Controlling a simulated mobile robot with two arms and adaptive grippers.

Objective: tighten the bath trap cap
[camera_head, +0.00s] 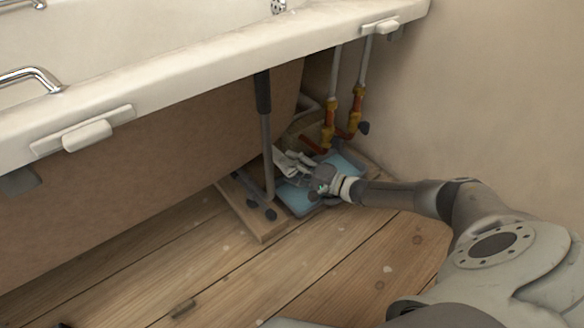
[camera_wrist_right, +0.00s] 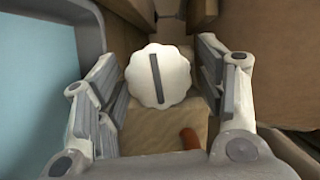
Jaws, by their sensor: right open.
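The bath trap cap (camera_wrist_right: 158,77) is a round white cap with a scalloped edge and a dark grey bar across its face, seen face-on in the right wrist view. My right gripper (camera_wrist_right: 160,90) is open, with one finger on each side of the cap and gaps showing between. In the head view my right gripper (camera_head: 300,176) reaches in low under the bath rim, beside a pale blue tray. There the cap is hidden or too small to make out. My left gripper is not in view.
The blue tray (camera_head: 297,200) lies under my right gripper; it also fills the left of the wrist view (camera_wrist_right: 35,95). A bath leg (camera_head: 267,150) stands on a wooden board (camera_head: 240,208) to the left. Copper pipes with valves (camera_head: 330,125) rise behind. The bath rim (camera_head: 215,75) overhangs.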

